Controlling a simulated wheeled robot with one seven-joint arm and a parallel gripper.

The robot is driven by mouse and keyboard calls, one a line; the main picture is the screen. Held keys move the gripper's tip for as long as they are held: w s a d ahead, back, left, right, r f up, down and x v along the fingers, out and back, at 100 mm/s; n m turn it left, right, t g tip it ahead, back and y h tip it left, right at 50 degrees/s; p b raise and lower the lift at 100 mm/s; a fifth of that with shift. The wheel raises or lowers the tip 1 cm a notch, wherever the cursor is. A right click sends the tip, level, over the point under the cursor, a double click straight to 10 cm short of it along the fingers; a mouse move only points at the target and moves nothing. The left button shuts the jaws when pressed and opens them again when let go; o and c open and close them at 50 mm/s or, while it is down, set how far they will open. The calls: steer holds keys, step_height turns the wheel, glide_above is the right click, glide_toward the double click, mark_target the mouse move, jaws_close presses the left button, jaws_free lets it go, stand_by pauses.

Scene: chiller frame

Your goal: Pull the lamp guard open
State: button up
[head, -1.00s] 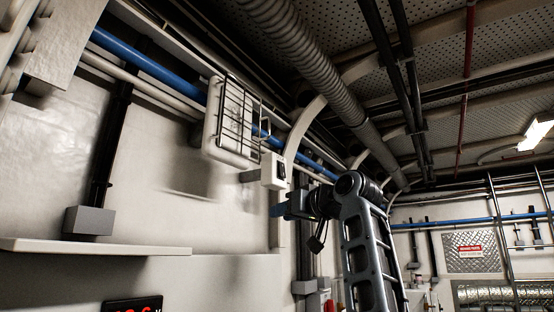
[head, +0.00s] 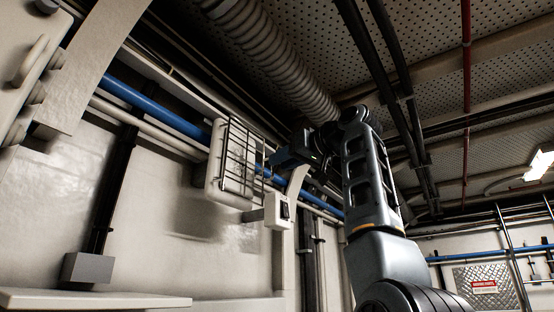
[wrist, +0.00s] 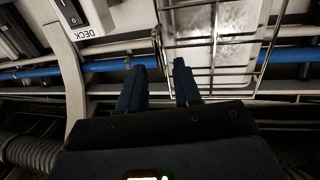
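The lamp guard (head: 240,155) is a dark wire cage over a pale box lamp (head: 217,155) on the wall. In the wrist view the guard (wrist: 212,70) fills the upper right, and the lamp's bright face (wrist: 210,25) shows behind its wires. My gripper (head: 272,160) is at the guard's right side in the head view. In the wrist view its two dark blue fingers (wrist: 160,78) are apart, with a gap between them. The guard's near edge wire lines up with this gap; I cannot tell whether it is between the fingers or beyond them.
A white switch box (head: 278,211) is mounted just below my gripper; its DECK label (wrist: 88,33) shows in the wrist view. A blue pipe (head: 150,105) runs along the wall behind the lamp. A large ribbed duct (head: 275,60) hangs overhead. A shelf (head: 95,299) is at lower left.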

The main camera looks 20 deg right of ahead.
steer(key=shift+p+x, duration=0.35)
steer(key=shift+x, duration=1.05)
steer(key=shift+c, duration=0.3)
jaws_close()
